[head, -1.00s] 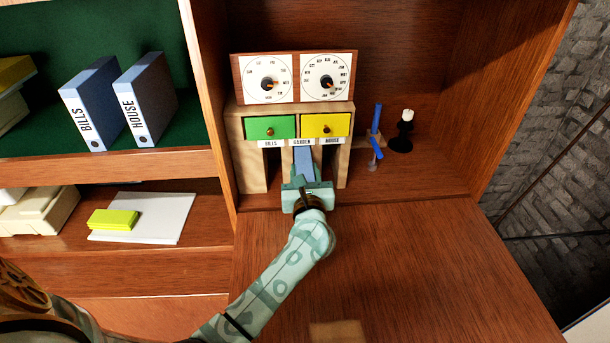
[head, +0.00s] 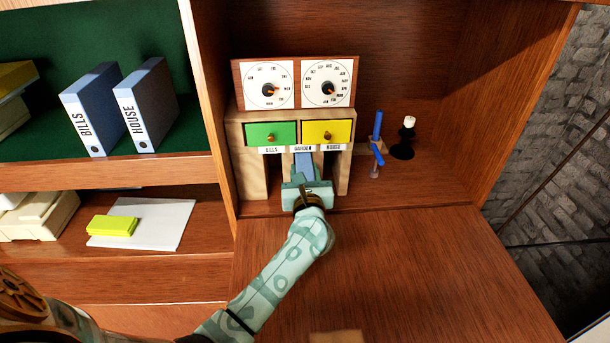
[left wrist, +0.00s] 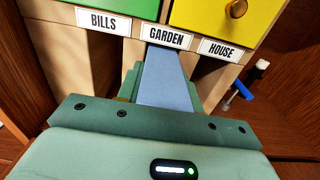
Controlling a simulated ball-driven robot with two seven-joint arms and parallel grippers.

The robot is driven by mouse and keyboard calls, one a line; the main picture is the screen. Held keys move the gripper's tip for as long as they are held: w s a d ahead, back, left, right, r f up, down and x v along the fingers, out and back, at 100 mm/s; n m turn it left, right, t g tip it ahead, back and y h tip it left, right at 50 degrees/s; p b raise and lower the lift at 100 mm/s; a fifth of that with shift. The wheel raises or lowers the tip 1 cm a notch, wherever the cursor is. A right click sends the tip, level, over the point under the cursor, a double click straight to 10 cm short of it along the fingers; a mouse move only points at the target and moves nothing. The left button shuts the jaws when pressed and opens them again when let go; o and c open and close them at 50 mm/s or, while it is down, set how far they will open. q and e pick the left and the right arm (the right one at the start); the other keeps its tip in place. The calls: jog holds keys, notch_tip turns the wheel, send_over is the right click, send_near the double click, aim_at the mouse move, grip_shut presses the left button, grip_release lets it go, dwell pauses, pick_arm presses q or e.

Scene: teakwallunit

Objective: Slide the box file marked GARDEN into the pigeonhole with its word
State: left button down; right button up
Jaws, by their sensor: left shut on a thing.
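The blue box file (head: 304,163) is partly inside the middle pigeonhole, under the label GARDEN (head: 302,148). In the left wrist view the blue file (left wrist: 166,85) runs from between my fingers into the opening below the GARDEN label (left wrist: 166,37). The word on the file itself is hidden. My left gripper (head: 307,186) is shut on the file at the mouth of the pigeonhole. The BILLS pigeonhole (head: 274,175) to the left and the HOUSE pigeonhole (head: 331,170) to the right look dark and empty. My right gripper is not in view.
Box files marked BILLS (head: 90,110) and HOUSE (head: 146,105) stand on the green-backed shelf at left. Green (head: 270,133) and yellow (head: 327,131) drawers sit above the pigeonholes.

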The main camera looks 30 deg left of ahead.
pick_arm(q)
jog(key=shift+b+x, duration=0.35)
jog(key=shift+x, duration=0.7)
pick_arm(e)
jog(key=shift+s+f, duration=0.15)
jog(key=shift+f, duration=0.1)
pick_arm(q)
jog(key=c, duration=0.8)
grip_release()
jog(key=shift+c, duration=0.2)
jog(key=p+v, duration=0.3)
jog(key=v, duration=1.3)
jog(key=shift+p, duration=0.3)
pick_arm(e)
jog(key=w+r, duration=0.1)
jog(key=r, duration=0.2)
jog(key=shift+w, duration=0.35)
pick_arm(q)
jog(key=shift+s+d, duration=0.1)
jog(key=shift+d, duration=0.05)
